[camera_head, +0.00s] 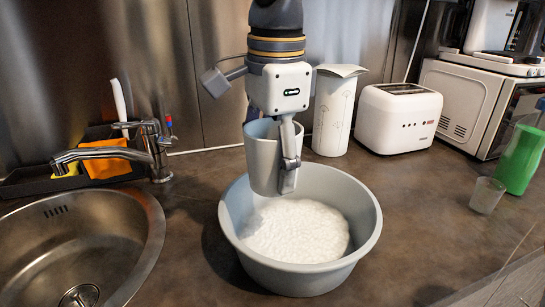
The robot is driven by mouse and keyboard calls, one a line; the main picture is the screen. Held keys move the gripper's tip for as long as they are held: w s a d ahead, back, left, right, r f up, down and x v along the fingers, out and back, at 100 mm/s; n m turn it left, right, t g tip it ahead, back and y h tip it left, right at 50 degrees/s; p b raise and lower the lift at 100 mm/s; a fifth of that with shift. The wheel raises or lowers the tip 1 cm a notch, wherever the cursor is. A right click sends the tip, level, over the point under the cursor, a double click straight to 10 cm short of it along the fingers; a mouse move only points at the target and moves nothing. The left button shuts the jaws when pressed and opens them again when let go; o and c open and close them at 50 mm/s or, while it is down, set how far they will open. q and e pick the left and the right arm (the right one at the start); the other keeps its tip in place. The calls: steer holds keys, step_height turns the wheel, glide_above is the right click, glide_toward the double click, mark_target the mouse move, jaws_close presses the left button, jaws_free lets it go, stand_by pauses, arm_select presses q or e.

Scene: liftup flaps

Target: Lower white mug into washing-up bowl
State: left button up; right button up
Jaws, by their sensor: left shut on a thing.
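The white mug (262,160) hangs upright from my left gripper (289,168), whose fingers are shut on its right-hand wall. The washing-up bowl (358,200) is pale grey and round, and stands on the counter with white foam (298,232) inside. The mug is over the back left part of the bowl, and its bottom shows lower than the bowl's back rim. I cannot tell how far the mug is from the foam. My right gripper is not in view.
A metal sink (150,225) with a tap (155,145) lies left of the bowl. A white canister (333,115) and a toaster (398,118) stand behind it. A small clear cup (487,195) and a green bottle (520,160) are at the right.

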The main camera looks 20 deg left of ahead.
arm_select(q)
steer(key=shift+f, duration=4.45)
steer(key=o, duration=1.5)
